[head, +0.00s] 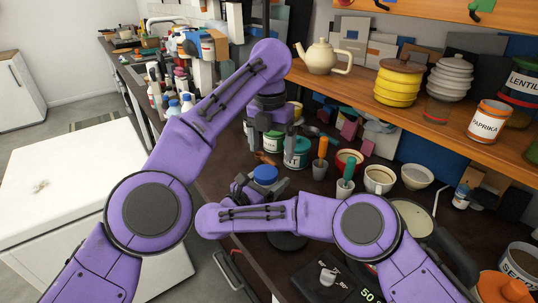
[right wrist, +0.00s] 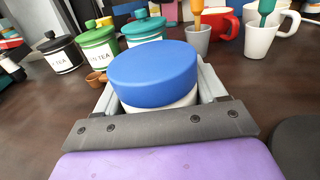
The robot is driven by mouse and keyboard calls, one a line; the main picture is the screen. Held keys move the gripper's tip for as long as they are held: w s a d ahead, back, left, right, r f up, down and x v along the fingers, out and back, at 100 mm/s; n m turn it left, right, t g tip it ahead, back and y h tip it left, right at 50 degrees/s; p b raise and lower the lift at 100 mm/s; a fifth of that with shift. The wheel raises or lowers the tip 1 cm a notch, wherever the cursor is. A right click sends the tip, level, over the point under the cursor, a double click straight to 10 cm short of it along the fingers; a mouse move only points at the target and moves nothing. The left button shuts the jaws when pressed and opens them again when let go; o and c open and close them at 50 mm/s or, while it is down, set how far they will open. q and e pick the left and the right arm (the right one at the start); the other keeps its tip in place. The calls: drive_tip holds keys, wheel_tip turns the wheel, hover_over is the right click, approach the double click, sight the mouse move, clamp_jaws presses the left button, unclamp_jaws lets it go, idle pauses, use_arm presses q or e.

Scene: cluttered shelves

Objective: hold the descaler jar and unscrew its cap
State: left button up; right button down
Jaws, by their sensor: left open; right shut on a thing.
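The descaler jar has a wide blue cap (head: 264,174), which shows large in the right wrist view (right wrist: 155,73). Its white body (right wrist: 165,109) shows only as a strip under the cap. My right gripper (head: 262,185) is shut around the jar's body below the cap. The jar looks upright, and its lower part and label are hidden. My left gripper (head: 270,130) points down above and behind the blue cap in the head view, open and empty. It is apart from the cap and does not show in the right wrist view.
Lidded canisters, including a teal one (head: 297,152), stand close behind the jar. Mugs with upright-handled tools, a red mug (head: 348,161) and a white mug (head: 379,179) stand to the right. A wooden shelf (head: 400,117) with a teapot (head: 322,57) overhangs the counter.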

sight(265, 171)
use_arm(q)
drive_tip(key=shift+a+r+m, duration=0.4)
drive_tip(key=shift+a, duration=0.2)
drive_tip(key=shift+a+f, duration=0.15)
drive_tip(key=shift+a, duration=0.1)
wheel_tip(265, 171, down, 8)
drive_tip(key=shift+w+r, duration=0.1)
drive_tip(key=shift+r, duration=0.05)
drive_tip(key=c, duration=1.1)
drive_tip(key=n, duration=0.3)
drive_tip(key=shift+d, duration=0.1)
drive_tip(key=o, duration=1.1)
drive_tip(key=shift+o, duration=0.2)
